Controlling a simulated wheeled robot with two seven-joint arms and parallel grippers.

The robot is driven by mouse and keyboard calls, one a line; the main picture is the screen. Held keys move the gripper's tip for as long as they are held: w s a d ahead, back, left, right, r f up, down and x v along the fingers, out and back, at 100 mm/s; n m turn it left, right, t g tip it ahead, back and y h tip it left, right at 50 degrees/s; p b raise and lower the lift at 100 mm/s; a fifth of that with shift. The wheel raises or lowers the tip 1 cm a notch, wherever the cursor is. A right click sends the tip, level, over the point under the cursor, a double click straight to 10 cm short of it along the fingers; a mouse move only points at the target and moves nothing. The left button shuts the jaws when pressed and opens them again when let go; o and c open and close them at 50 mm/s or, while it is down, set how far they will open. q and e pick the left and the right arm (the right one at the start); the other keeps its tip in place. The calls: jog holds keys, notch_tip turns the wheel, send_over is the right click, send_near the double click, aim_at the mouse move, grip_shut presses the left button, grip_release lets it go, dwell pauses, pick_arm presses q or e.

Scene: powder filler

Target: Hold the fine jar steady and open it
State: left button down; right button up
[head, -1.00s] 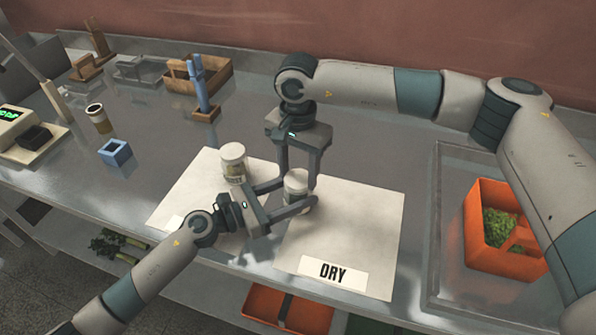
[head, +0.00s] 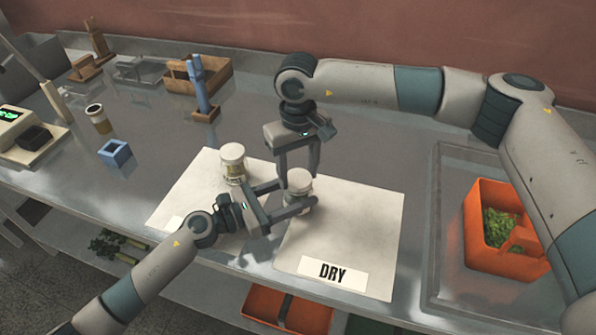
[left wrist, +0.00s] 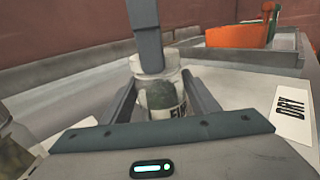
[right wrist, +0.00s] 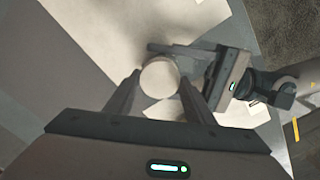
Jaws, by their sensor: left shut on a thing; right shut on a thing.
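The fine jar (head: 299,184) stands upright at the left edge of the DRY mat, with a pale lid. In the left wrist view, the jar (left wrist: 163,98) shows dark contents and a partly hidden label starting "FI". My left gripper (head: 294,199) is shut around the jar's body from the left. My right gripper (head: 298,178) comes from above, its fingers on either side of the lid, shut on it. In the right wrist view the round lid (right wrist: 159,78) sits between the fingertips. Whether the lid has loosened cannot be told.
A second lidded jar (head: 233,163) stands on the left mat, close behind my left gripper. An orange bin (head: 488,258) with green bits sits in a tray at the right. A blue holder (head: 115,152), a cup (head: 98,117) and a scale (head: 22,135) stand at the left.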

aim_at(298, 178)
jog(key=shift+r, duration=1.15)
dwell(0.6)
jog(key=shift+r, duration=2)
pick_arm(q)
jog(key=c, duration=0.6)
grip_release()
jog(key=shift+a, duration=0.15)
pick_arm(e)
jog(key=shift+f, duration=0.1)
